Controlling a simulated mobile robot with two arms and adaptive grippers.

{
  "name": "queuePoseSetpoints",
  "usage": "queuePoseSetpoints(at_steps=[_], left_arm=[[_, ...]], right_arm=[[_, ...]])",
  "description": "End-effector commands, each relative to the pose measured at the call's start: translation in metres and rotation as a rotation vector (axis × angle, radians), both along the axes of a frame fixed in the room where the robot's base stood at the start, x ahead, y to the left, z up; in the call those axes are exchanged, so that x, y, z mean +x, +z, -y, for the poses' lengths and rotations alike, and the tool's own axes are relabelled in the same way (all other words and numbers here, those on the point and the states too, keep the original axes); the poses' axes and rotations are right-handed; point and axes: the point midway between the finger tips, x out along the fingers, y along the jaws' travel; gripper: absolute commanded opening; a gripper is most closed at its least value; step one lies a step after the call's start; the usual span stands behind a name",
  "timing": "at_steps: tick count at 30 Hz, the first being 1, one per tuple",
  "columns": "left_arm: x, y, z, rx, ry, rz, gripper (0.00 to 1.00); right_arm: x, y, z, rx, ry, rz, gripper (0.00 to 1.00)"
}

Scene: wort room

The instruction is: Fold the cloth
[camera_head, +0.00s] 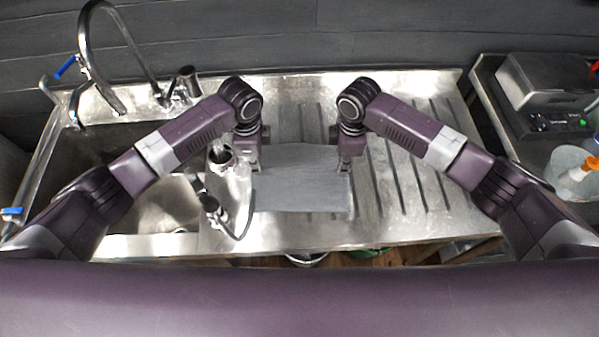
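A grey cloth (300,180) lies on the ribbed metal drainboard in the middle of the head view. It looks mostly flat, with a crease or edge running across it and a slightly darker part in front. My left gripper (252,166) points down at the cloth's far left corner area. My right gripper (345,165) points down at its far right side. Both fingertips are small and partly hidden by the wrists, so I cannot tell whether they pinch the cloth.
A metal jug (220,158) and a dark hose-like item (212,205) stand close left of the cloth. The sink (160,205) and tall faucet (100,60) are further left. A metal device (545,80) and a plastic container (572,172) sit at right. The right drainboard (420,170) is clear.

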Motion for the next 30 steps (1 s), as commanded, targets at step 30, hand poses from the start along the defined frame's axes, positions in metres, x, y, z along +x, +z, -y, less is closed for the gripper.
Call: queuePoseSetpoints(at_steps=[30], left_arm=[[0.002, 0.09, 0.002, -0.002, -0.002, 0.006, 0.0]], right_arm=[[0.002, 0.09, -0.001, 0.002, 0.001, 0.006, 0.0]])
